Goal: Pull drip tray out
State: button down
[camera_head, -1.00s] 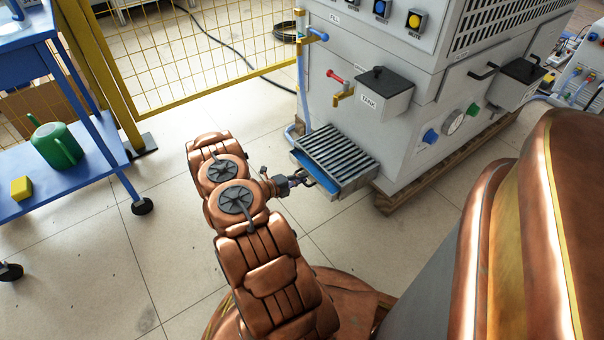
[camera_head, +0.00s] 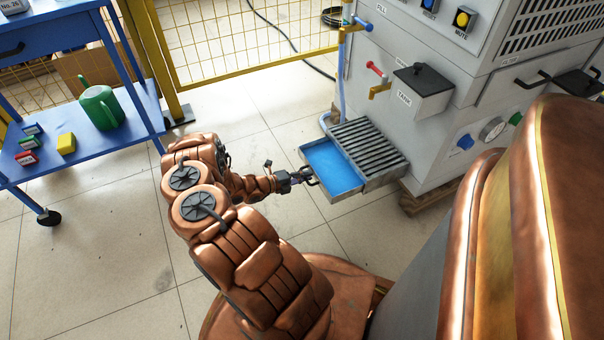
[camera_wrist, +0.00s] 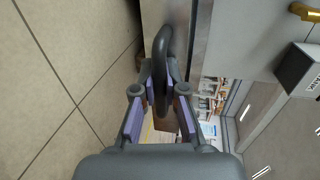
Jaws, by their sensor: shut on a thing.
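The drip tray (camera_head: 331,166) is a shallow metal tray with a blue inside. It sticks partly out to the left from under a slatted grate (camera_head: 368,146) on the side of the grey machine. My gripper (camera_head: 299,178) is at the tray's outer end, shut on its dark handle (camera_head: 311,181). In the wrist view the dark curved handle (camera_wrist: 161,62) runs between the fingers of my gripper (camera_wrist: 160,110), with the tray's metal front (camera_wrist: 180,25) beyond it. The rear part of the tray is hidden under the grate.
The grey machine (camera_head: 445,140) stands on a wooden pallet at the right, with a lidded tank box (camera_head: 424,90) and a yellow tap (camera_head: 379,90) above the grate. A blue cart (camera_head: 85,160) and a yellow mesh fence (camera_head: 235,45) stand left and behind. Floor left of the tray is clear.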

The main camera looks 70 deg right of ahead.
jog(key=shift+s+a+f, duration=0.2)
jog(key=shift+s+a, duration=0.05)
jog(key=shift+a, duration=0.4)
jog(key=c, duration=1.4)
grip_release()
jog(key=shift+r, duration=0.1)
jog(key=shift+c, duration=0.2)
jog(key=shift+o, duration=1.2)
jog(key=shift+w+d+r, duration=0.1)
jog(key=shift+w, duration=0.1)
jog(key=shift+w, duration=0.15)
jog(key=v, duration=1.2)
jog(key=shift+w, duration=0.1)
